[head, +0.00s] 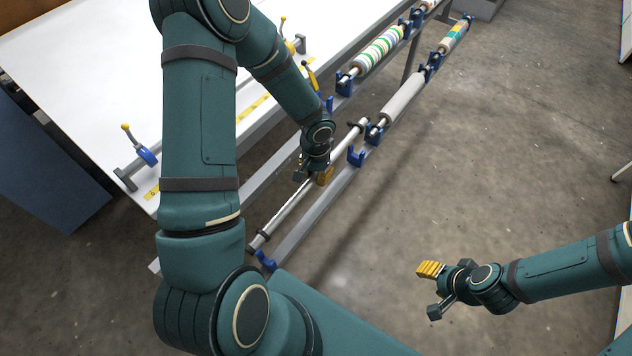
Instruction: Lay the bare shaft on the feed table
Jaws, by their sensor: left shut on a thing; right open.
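The bare shaft (285,213) is a thin grey metal bar with dark rings near its ends. It runs diagonally along the lower rail of the rack. My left gripper (322,178) is shut on the shaft near its middle; the arm partly covers the grip. I cannot tell whether the shaft touches the blue cradles below it. The feed table (75,65) is the large white surface at the upper left, with yellow marks along its front edge. My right gripper (432,290) is open and empty over the floor at the lower right.
Blue cradles (356,156) sit along the rack's lower rail. A plain grey roll (403,97), a striped roll (378,50) and a colourful roll (453,38) lie farther along. A yellow-knobbed blue clamp (146,155) stands on the table edge.

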